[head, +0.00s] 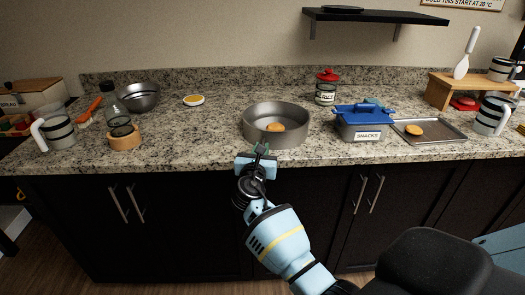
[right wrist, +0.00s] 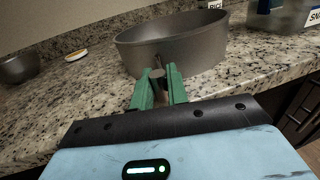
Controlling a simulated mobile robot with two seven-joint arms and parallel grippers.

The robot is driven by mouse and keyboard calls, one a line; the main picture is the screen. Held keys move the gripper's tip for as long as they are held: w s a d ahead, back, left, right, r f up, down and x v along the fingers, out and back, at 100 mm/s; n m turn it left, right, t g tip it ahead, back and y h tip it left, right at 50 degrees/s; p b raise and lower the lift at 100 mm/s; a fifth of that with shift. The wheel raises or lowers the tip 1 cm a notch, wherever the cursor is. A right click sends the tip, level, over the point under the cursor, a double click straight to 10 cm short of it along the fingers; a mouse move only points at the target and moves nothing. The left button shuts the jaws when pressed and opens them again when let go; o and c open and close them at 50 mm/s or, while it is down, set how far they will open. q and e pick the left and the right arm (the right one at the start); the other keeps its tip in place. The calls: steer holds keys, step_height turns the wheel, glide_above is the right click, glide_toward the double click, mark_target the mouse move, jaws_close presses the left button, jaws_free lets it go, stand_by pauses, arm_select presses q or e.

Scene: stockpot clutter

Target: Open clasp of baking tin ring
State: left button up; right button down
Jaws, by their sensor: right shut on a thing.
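The baking tin ring (head: 287,137) is a round grey metal ring near the front edge of the counter. A round golden item (head: 275,127) lies inside it. My right gripper (head: 262,149) is at the ring's front side. In the right wrist view, the green fingers of the right gripper (right wrist: 159,84) are shut on the small clasp (right wrist: 157,70) at the ring's wall (right wrist: 175,48). The fingers hide much of the clasp, and I cannot tell whether it is open. My left gripper is not in view.
A blue-lidded SNACKS container (head: 363,123) and a baking tray (head: 440,135) stand to the right. A red-lidded jar (head: 326,91) is behind.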

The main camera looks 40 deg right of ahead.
stand_by(0.3)
steer(key=c, duration=1.4)
jaws_free()
steer(key=shift+c, duration=0.2)
steer(key=shift+a, duration=0.1)
steer(key=v, duration=0.7)
steer(key=shift+s+a, duration=0.25)
steer(key=shift+a, duration=0.05)
